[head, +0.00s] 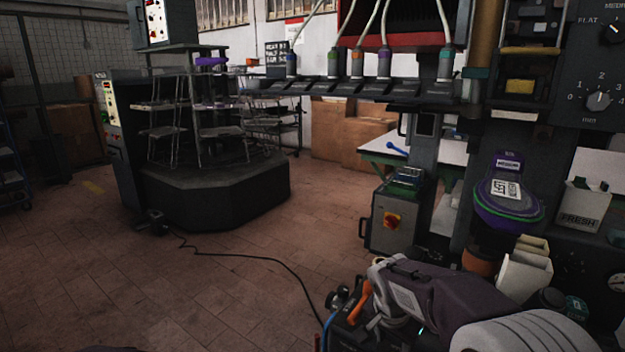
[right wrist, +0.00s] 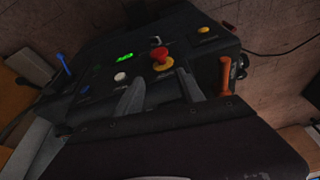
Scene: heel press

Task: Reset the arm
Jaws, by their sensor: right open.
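A black control box (right wrist: 95,60) fills the upper part of the right wrist view. It carries a red mushroom button (right wrist: 161,58), a white button (right wrist: 121,76), a green lit display (right wrist: 124,57), a yellow button (right wrist: 207,31), a blue-tipped lever (right wrist: 62,62) and an orange lever (right wrist: 225,75). My right gripper (right wrist: 160,80) is open and empty, its fingers over the box near the red button. In the head view my right arm comes in from the lower right and partly hides the box; the orange lever (head: 363,292) shows beside it. My left gripper is not in view.
A machine with a dial (head: 598,100) and a purple-green round part (head: 508,200) stands at the right. A white bin marked FRESH (head: 582,207) is beside it. A dark octagonal rack base (head: 215,195) stands at the back left. A black cable crosses the open tiled floor (head: 150,290).

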